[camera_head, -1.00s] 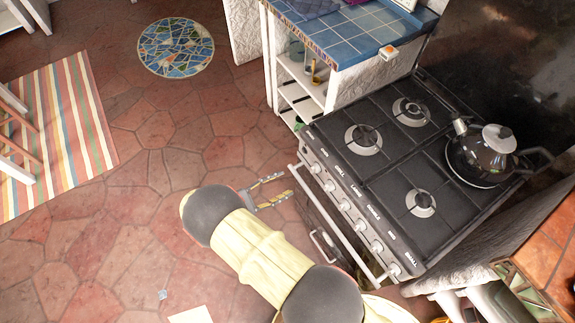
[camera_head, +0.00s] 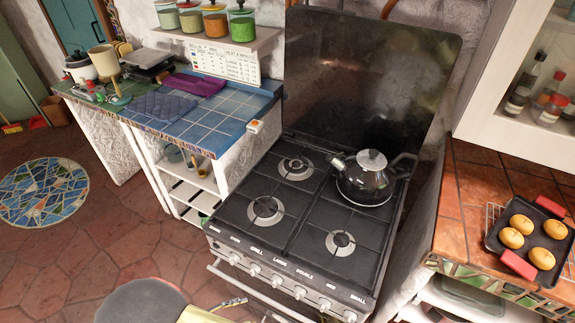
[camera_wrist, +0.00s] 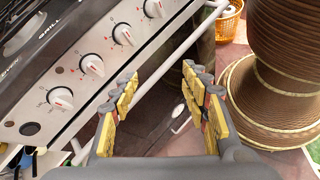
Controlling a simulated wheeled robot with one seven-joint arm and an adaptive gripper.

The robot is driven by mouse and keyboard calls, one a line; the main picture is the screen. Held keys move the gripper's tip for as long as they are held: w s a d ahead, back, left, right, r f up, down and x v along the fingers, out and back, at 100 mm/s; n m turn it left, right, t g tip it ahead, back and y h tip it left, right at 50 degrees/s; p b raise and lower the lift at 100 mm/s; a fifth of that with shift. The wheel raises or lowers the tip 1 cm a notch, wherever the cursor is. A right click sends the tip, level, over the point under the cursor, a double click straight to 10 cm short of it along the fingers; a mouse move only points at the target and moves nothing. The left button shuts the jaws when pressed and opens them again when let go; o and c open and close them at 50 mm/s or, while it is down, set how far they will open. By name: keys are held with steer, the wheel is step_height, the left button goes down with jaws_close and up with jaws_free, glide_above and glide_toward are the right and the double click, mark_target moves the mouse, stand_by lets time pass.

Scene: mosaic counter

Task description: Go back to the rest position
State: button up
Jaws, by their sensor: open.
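My gripper (camera_wrist: 160,82) shows in the wrist view with its two yellow-and-grey fingers apart and nothing between them. It is in front of the stove (camera_wrist: 92,68), near the knobs and the oven handle. In the head view, my arm is at the bottom edge in front of the stove (camera_head: 262,218), and only a small part of the gripper (camera_head: 236,302) shows beside it. Whether the fingers touch the stove front cannot be told.
A dark kettle (camera_head: 366,182) stands on the stove's back right burner. A blue-tiled counter (camera_head: 215,128) is at left. At right, a tray (camera_head: 492,240) of buns sits on an orange-tiled counter (camera_head: 455,215).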

steer(key=d+r+m+y, duration=0.5)
steer(key=d+r+m, duration=0.5)
steer(key=d+r, duration=0.6)
steer(key=d+r+m+y, duration=0.5)
steer(key=d+r+m, duration=0.5)
steer(key=d+r, duration=0.6)
step_height(320, 180, up, 6)
steer(key=shift+d+r, duration=0.25)
steer(key=shift+d, duration=0.1)
